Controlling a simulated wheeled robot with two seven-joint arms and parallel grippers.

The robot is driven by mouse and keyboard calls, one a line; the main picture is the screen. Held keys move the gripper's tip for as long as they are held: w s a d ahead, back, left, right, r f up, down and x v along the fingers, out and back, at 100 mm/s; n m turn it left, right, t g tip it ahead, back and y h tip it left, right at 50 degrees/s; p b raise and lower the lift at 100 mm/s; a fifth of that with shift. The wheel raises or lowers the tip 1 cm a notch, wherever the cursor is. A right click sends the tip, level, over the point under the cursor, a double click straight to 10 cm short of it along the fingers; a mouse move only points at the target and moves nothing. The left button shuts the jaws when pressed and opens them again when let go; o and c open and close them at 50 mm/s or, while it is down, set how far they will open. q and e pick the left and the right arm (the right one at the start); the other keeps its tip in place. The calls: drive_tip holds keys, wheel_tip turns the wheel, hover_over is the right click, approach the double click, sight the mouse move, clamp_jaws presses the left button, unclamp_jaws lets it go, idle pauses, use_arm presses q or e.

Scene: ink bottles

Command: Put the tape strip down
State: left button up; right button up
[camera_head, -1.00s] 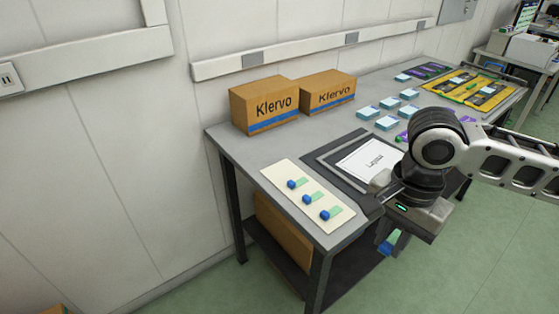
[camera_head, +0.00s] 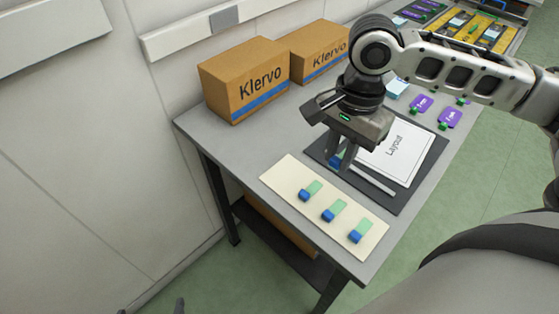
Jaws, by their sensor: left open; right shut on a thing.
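My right gripper (camera_head: 341,163) is shut on a tape strip (camera_head: 335,160), whose blue end shows between the fingers; the rest is mostly hidden. It hangs over the near left part of the dark board (camera_head: 408,195), which bears a white "Layout" sheet (camera_head: 396,150). I cannot tell whether the strip touches the board. The cream card (camera_head: 283,180) in front holds three green strips with blue ends: left (camera_head: 311,190), middle (camera_head: 335,210) and right (camera_head: 359,231). My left gripper (camera_head: 151,308) shows only as dark tips at the bottom edge, apart and empty, far from the table.
Two "Klervo" cartons, a near one (camera_head: 245,80) and a far one (camera_head: 318,52), stand at the back along the wall. Purple pieces (camera_head: 449,118) and a light blue block (camera_head: 397,87) lie beyond the board. The grey table (camera_head: 225,130) is bare at its left end.

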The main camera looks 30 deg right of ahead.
drive_tip(key=w+a+f, duration=0.3)
drive_tip(key=w+a, duration=0.1)
drive_tip(key=w, duration=0.2)
hover_over(282, 180)
drive_tip(key=f, duration=0.3)
drive_tip(key=s+f, duration=0.1)
drive_tip(key=shift+d+f, duration=0.15)
drive_tip(key=shift+d, duration=0.25)
drive_tip(key=shift+w+a+f, duration=0.2)
drive_tip(key=shift+w+f, duration=0.2)
drive_tip(key=shift+f, duration=0.1)
wheel_tip(282, 180, down, 3)
drive_tip(key=shift+w+a+f, duration=0.1)
drive_tip(key=shift+w, duration=0.05)
drive_tip(key=shift+f, duration=0.1)
drive_tip(key=shift+f, duration=0.3)
drive_tip(key=o, duration=0.7)
drive_tip(key=shift+r, duration=0.1)
